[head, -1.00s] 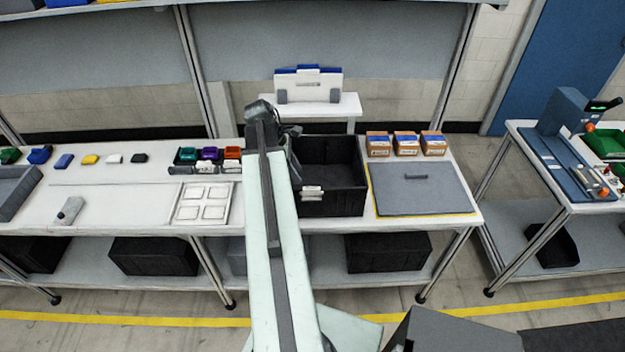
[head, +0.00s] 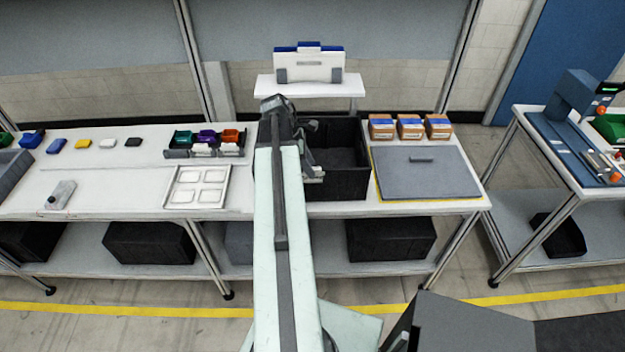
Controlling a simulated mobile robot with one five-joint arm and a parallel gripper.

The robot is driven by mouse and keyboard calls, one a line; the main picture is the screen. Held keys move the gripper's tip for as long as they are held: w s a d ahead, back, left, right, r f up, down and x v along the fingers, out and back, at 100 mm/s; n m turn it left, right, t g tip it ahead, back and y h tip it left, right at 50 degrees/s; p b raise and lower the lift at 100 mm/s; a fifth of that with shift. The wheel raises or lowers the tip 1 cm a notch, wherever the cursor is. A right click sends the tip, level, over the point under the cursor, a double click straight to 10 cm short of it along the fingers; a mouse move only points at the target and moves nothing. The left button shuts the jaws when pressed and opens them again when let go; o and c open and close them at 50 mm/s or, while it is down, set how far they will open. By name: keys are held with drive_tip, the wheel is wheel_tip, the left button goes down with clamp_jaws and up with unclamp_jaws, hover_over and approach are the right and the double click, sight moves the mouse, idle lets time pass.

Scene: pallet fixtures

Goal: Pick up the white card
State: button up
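A small flat white piece (head: 107,143) lies on the left part of the bench, in a row between a yellow piece (head: 82,144) and a black piece (head: 133,142). It looks like the white card, but it is too small to be sure. My arm reaches forward over the bench's middle, with its end by the left side of a black crate (head: 345,190). My gripper (head: 314,174) is partly hidden behind the arm, to the right of the white piece and well apart from it. Its fingers are not clear enough to show whether they are open or hold anything.
Between the row and my arm stand a rack (head: 176,154) of coloured bins and a white tray (head: 230,172) with square recesses. A grey bottle-like item (head: 62,194) lies at the front left. Small cartons (head: 410,128) and a grey board (head: 425,175) are right of the crate.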

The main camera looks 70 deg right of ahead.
drive_tip(key=shift+r, duration=0.1)
clamp_jaws()
drive_tip(key=shift+r, duration=0.1)
wheel_tip(320, 180, up, 10)
drive_tip(key=p, duration=1)
drive_tip(key=shift+w, duration=0.1)
